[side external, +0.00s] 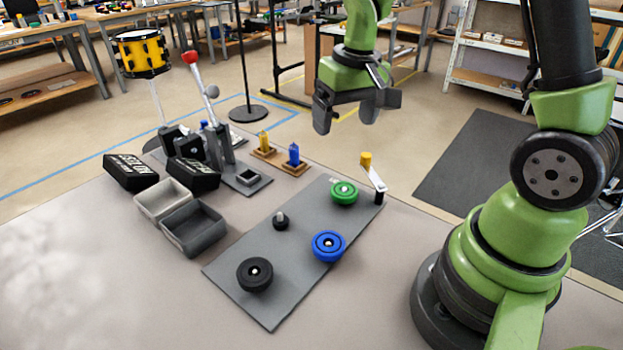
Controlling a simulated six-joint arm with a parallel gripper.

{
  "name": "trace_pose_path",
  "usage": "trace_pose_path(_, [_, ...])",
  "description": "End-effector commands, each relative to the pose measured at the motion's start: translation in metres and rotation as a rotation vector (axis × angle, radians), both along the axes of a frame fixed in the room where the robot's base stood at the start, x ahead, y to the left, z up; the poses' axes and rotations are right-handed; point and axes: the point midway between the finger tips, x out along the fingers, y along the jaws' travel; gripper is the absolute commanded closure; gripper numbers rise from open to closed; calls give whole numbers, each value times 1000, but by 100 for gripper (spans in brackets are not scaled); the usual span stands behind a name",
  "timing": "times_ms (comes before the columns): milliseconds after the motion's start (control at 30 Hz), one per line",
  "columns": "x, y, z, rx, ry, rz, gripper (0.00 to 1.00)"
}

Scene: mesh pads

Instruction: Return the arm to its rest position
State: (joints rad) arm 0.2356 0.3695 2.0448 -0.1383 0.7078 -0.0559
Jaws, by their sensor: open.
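My gripper (347,112) hangs in the air at the top middle of the side external view, above and behind the grey plate. Its jaws point down and are apart, with nothing between them. It touches nothing that I can see. My green and black arm shows at the right, and the upper links leave the top of the picture.
A grey plate (300,278) carries a green wheel (344,192), a blue wheel (328,246), a black wheel (254,274), a small black knob (281,220) and a yellow-handled crank (373,177). Left stand two open bins (193,228), black boxes (131,172) and a red-topped lever (201,80).

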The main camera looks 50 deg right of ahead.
Motion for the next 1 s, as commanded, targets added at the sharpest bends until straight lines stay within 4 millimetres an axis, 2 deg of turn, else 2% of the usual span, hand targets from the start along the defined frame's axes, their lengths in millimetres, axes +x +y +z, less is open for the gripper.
trace_pose_path(33, [-6,9,22,-1,-52,4,16])
trace_pose_path(200, [-36,38,74,24,-191,9,16])
trace_pose_path(400, [-84,67,113,78,-350,24,16])
trace_pose_path(600, [-123,85,127,135,-467,44,16])
trace_pose_path(700, [-133,89,129,152,-496,49,16])
trace_pose_path(1000, [-138,91,129,163,-510,51,16])
